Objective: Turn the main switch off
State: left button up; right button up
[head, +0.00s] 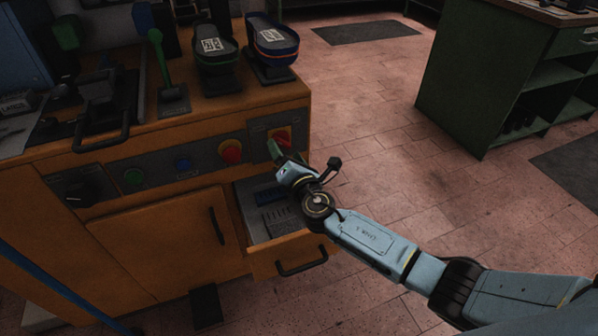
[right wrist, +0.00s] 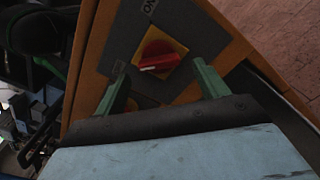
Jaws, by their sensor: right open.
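The main switch (head: 281,137) is a red rotary knob on a yellow plate, at the right end of the orange machine's front panel. In the right wrist view the red knob (right wrist: 158,62) shows close up, with a white line on its grip and an "ON" label (right wrist: 150,6) beyond the plate. My right gripper (head: 276,157) is open in front of the panel, close to the switch. In the right wrist view its two green fingers (right wrist: 160,68) stand apart on either side of the knob; I cannot tell whether they touch it. My left gripper is not in view.
A red mushroom button (head: 231,151), a blue button (head: 183,164) and a green button (head: 133,176) sit left of the switch. An open drawer (head: 300,246) juts out below my right gripper. A green lever (head: 160,60) and two shoe-like forms stand on top.

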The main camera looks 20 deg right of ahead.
pick_arm(q)
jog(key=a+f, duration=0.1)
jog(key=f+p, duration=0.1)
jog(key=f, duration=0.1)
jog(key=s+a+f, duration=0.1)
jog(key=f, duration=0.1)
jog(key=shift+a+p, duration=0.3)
jog(key=shift+p, duration=0.1)
pick_arm(e)
jog(key=s, duration=1.1)
jog(key=shift+d, duration=0.2)
